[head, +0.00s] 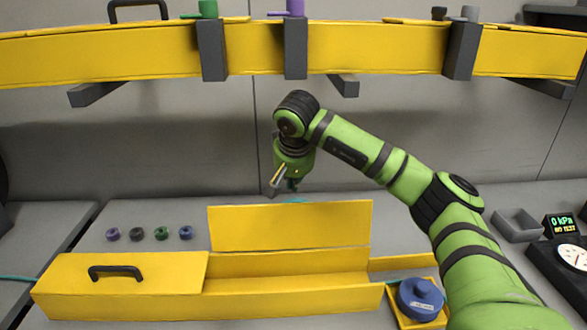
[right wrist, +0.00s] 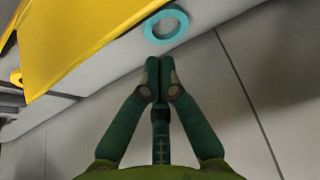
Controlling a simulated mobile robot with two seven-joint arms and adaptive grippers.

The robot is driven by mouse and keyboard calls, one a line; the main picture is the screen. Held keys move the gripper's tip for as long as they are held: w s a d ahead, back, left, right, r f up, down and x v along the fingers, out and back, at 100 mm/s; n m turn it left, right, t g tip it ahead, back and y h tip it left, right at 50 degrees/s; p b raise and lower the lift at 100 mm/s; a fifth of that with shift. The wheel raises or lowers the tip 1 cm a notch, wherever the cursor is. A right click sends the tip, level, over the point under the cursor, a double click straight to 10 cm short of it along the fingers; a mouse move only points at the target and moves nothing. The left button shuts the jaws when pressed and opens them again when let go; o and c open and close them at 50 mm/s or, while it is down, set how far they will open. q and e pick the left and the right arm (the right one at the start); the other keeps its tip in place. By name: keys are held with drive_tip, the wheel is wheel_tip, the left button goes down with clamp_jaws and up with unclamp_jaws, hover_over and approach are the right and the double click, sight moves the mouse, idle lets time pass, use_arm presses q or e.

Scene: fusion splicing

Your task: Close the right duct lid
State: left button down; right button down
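The right duct lid (head: 290,226) is a flat yellow panel standing open and upright at the back of the right part of the low yellow duct (head: 290,297). The trough in front of it is open and looks empty. My right gripper (head: 292,186) is above and behind the lid's top edge, apart from it. In the right wrist view my right gripper (right wrist: 157,66) has its fingertips together with nothing between them. A yellow panel (right wrist: 75,40), likely the lid, shows at upper left there. My left gripper is not in view.
The left duct part has a closed yellow lid (head: 150,268) with a black handle. A teal ring (right wrist: 152,32) lies behind the lid. Several small rings (head: 136,234) stand at left. A blue container (head: 420,298) sits at right. A yellow overhead duct (head: 370,50) spans above.

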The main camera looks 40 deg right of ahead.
sight(291, 222)
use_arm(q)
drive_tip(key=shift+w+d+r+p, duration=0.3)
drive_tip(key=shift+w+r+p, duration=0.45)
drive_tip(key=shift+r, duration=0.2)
use_arm(e)
drive_tip(key=shift+s+a+f, duration=0.35)
drive_tip(key=shift+s+f, duration=0.15)
drive_tip(key=shift+s, duration=0.05)
drive_tip(key=shift+s+a+f, duration=0.3)
drive_tip(key=shift+s+f, duration=0.15)
drive_tip(key=shift+s, duration=0.05)
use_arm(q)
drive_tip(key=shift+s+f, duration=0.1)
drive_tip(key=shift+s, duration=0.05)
